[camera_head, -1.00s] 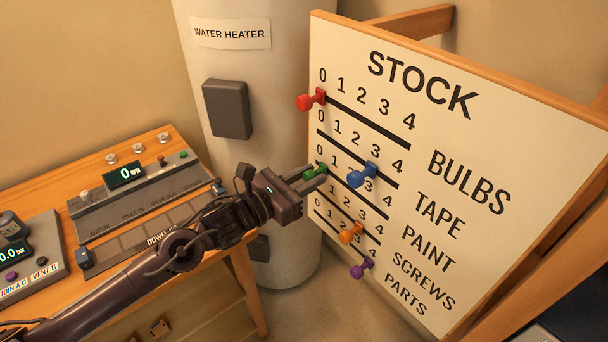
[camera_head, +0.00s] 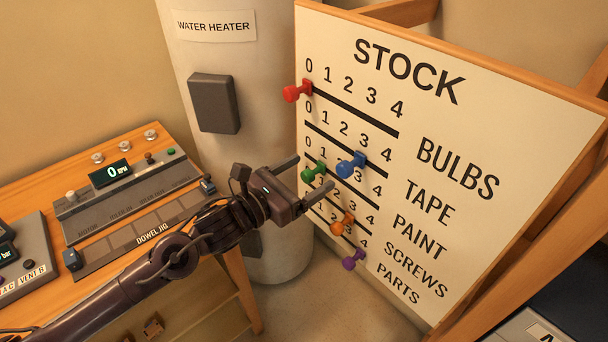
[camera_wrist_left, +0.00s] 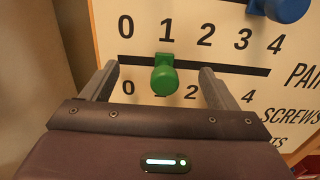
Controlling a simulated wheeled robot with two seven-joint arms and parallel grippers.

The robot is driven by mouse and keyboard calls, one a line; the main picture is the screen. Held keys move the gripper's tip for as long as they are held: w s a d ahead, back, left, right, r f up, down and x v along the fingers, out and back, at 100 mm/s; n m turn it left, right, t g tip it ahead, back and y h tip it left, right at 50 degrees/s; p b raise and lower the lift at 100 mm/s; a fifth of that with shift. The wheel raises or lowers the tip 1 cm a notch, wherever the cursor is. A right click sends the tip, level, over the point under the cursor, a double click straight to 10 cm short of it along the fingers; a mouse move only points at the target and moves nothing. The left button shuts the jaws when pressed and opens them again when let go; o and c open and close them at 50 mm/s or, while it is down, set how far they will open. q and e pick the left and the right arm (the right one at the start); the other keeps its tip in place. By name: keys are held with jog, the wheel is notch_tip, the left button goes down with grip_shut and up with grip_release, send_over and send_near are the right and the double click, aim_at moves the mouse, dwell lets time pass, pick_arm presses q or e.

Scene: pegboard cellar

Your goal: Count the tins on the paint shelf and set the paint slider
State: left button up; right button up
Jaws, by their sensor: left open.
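The STOCK board (camera_head: 520,130) stands at the right, with several labelled rows. The green knob (camera_head: 313,171) is on the PAINT row. The wrist view shows this knob (camera_wrist_left: 164,76) just below the 1, on its black slot (camera_wrist_left: 225,69). My left gripper (camera_head: 315,173) is open and empty, in front of the board. Its two fingers sit to either side of the green knob, with clear gaps in the wrist view. The right gripper and the paint shelf with tins are not in view.
The red BULBS knob (camera_head: 295,92) is at 0. The blue TAPE knob (camera_head: 349,166) is close above right of the gripper. The orange (camera_head: 341,225) and purple (camera_head: 353,260) knobs are below. A water heater (camera_head: 265,70) stands behind; a wooden bench (camera_head: 30,192) is left.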

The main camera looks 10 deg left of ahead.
pick_arm(q)
jog(key=shift+o, duration=0.8)
jog(key=shift+b+v, duration=0.4)
jog(key=shift+v, duration=0.5)
jog(key=v, duration=0.7)
jog(key=shift+s+a, duration=0.2)
jog(key=shift+s, duration=0.05)
